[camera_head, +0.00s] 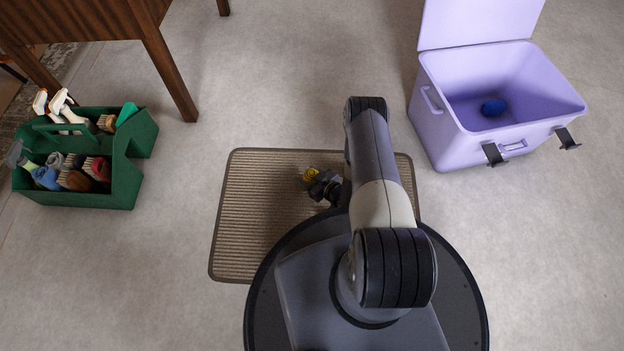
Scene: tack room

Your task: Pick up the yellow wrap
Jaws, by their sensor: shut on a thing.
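The yellow wrap (311,173) is a small yellow bundle over the ribbed mat, left of my arm. My gripper (312,180) is shut on it, and the dark fingers hide part of it. From this view I cannot tell whether the wrap touches the mat or is held above it.
The ribbed mat (255,220) lies on the grey floor beside my base. A green caddy (120,185) of brushes and bottles stands at left. A wooden table (165,70) is behind.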

